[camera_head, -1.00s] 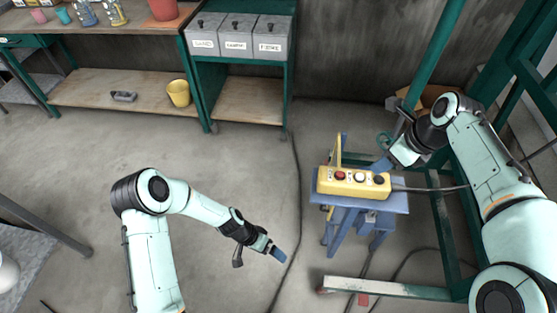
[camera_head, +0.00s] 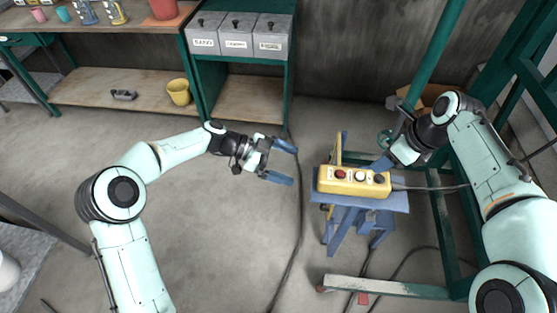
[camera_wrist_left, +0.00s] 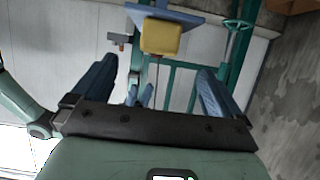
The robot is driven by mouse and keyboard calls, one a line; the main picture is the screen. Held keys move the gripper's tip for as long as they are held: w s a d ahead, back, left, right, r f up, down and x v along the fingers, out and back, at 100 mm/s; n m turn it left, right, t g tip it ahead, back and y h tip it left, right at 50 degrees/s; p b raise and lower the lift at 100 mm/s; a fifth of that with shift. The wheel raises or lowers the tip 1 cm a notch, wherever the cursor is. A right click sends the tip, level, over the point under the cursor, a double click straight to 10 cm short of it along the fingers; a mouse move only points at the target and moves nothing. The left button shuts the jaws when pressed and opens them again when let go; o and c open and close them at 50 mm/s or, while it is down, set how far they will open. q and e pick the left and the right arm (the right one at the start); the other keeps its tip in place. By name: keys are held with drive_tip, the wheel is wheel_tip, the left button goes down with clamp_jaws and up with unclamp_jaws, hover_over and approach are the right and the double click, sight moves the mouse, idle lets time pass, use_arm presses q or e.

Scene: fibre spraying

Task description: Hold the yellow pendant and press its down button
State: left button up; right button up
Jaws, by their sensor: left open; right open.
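The yellow pendant (camera_head: 353,182) lies on a small blue stand (camera_head: 396,204). Its top face carries a red, a white and a dark button in a row, and a cable leaves its right end. My left gripper (camera_head: 285,163) is open and empty, to the left of the pendant and apart from it, fingers pointing towards it. In the left wrist view the pendant's yellow end (camera_wrist_left: 161,39) shows ahead, between and beyond the open fingers (camera_wrist_left: 160,88). My right gripper (camera_head: 384,163) is at the pendant's upper right, close above the stand; its fingers are partly hidden.
Green frame posts (camera_head: 440,50) stand at the right, around my right arm. A workbench with a lower shelf (camera_head: 125,92) and a yellow bucket (camera_head: 179,92) is at the upper left. Grey lidded bins (camera_head: 238,37) stand at the back. The floor left of the stand is clear except for a cable.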

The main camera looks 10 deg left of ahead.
sight(321, 176)
use_arm(q)
drive_tip(key=x, duration=1.1)
drive_tip(key=shift+f, duration=0.1)
drive_tip(key=c, duration=1.4)
use_arm(e)
drive_tip(key=shift+c, duration=0.3)
use_arm(q)
drive_tip(key=shift+o, duration=0.2)
use_arm(e)
clamp_jaws()
